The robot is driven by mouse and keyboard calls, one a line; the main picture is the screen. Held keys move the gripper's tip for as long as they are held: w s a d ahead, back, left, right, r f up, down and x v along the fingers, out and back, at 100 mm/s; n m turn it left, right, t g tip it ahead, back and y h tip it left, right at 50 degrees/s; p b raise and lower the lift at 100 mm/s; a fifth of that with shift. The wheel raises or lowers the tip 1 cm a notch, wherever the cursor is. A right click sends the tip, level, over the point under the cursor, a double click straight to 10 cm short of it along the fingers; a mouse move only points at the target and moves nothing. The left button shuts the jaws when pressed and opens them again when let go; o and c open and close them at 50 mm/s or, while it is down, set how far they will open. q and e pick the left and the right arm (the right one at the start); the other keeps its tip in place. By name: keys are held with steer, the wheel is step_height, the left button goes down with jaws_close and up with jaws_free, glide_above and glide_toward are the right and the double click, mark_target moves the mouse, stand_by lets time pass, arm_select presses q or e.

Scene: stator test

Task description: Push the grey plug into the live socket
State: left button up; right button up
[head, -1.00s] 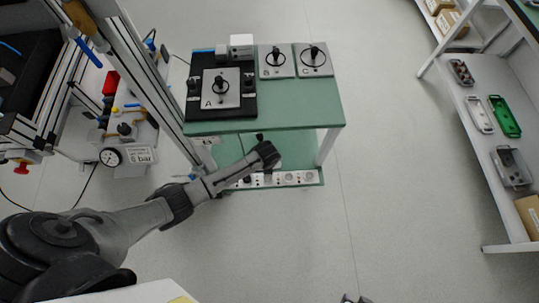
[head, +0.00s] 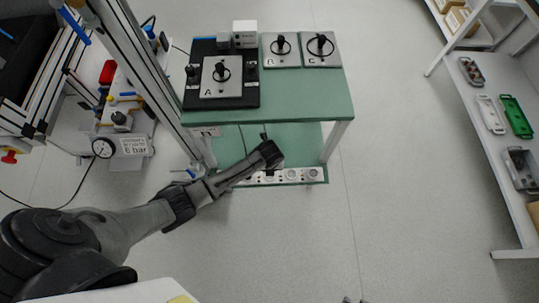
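A white socket strip (head: 312,175) with several round sockets lies along the front of the green lower shelf (head: 309,143). My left arm reaches in from the left, and its dark gripper end (head: 270,158) is over the left part of the strip, hiding some of it. The fingertips point down and away, so I cannot see whether they are open or shut. I cannot make out the grey plug; a thin dark cable (head: 241,138) hangs behind the gripper. Which socket is live cannot be told. Small dark tips at the bottom edge may be my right gripper (head: 348,300).
The green tabletop (head: 300,95) overhangs the lower shelf and carries panels A (head: 210,91), B and C with knobs. A table leg (head: 335,143) stands right of the strip.

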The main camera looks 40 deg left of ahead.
arm_select(q)
steer(key=shift+f, duration=0.3)
stand_by(0.6)
steer(key=shift+f, duration=0.35)
steer(key=shift+f+b, duration=0.15)
steer(key=shift+b, duration=0.15)
steer(key=shift+f, duration=0.2)
steer(key=shift+f, duration=0.35)
steer(key=shift+f+b, duration=0.25)
steer(key=shift+b, duration=0.1)
steer(key=shift+f, duration=0.6)
stand_by(0.6)
steer(key=o, duration=1)
